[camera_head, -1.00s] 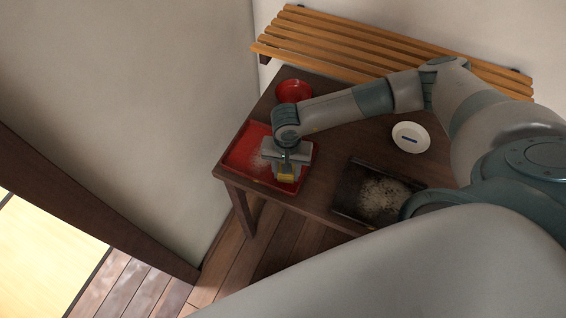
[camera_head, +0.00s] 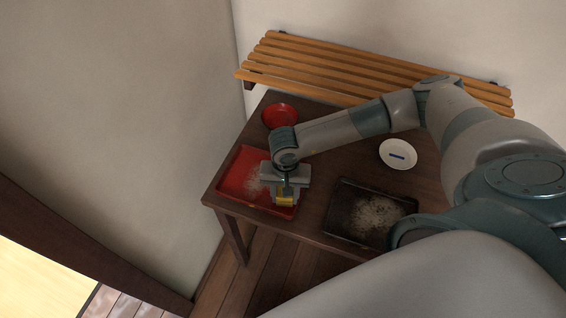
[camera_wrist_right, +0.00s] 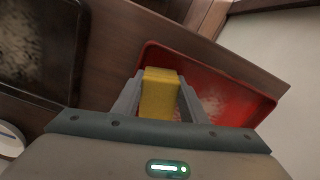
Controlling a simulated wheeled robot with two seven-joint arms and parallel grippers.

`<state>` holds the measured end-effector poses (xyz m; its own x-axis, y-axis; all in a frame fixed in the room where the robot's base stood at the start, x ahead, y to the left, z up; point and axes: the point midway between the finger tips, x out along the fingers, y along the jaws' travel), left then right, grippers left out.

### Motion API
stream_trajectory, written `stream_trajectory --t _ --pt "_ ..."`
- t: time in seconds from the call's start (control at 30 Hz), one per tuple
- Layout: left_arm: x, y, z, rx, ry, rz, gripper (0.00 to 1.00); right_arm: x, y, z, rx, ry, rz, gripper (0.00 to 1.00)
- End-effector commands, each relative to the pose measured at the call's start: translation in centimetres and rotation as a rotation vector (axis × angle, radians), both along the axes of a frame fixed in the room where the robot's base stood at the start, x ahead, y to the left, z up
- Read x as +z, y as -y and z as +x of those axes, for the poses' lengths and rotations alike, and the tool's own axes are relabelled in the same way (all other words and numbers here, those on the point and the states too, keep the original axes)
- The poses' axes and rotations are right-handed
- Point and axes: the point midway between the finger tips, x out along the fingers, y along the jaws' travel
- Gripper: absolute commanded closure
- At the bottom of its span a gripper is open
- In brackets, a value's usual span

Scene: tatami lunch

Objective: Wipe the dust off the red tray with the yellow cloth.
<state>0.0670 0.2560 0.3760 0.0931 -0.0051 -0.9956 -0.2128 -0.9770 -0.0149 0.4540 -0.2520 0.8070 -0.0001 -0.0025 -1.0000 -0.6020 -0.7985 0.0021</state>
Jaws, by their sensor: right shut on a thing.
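The red tray (camera_head: 232,184) lies on the dark wooden table, near its left end. A patch of pale dust shows on it, left of my gripper in the head view; the tray also shows in the right wrist view (camera_wrist_right: 247,98) with dust right of the fingers. My right gripper (camera_head: 285,196) is over the right part of the tray, shut on the yellow cloth (camera_head: 285,202). The cloth sits folded between the fingers in the right wrist view (camera_wrist_right: 159,93). I cannot tell whether it touches the tray. My left gripper is not in view.
A black tray (camera_head: 338,222) with pale dust lies right of the red tray. A red round dish (camera_head: 280,115) stands behind it. A white plate (camera_head: 398,154) with a small blue item is at the right. A slatted bench (camera_head: 370,70) stands along the wall behind the table.

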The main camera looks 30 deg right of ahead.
Motion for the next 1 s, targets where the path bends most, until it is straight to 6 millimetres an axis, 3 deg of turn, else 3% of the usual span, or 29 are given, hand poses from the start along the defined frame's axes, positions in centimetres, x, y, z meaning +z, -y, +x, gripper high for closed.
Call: stream_trajectory --t 0.17,0.53,1.0 --pt "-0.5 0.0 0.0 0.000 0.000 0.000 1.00 -0.1 0.9 0.5 -0.003 -0.001 -0.004 0.79" --pt "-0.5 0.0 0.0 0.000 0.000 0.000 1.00 0.0 0.9 0.7 -0.002 0.001 -0.002 0.79" --pt "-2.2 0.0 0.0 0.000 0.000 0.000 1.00 0.1 -0.9 2.9 -0.001 0.004 0.001 0.79"
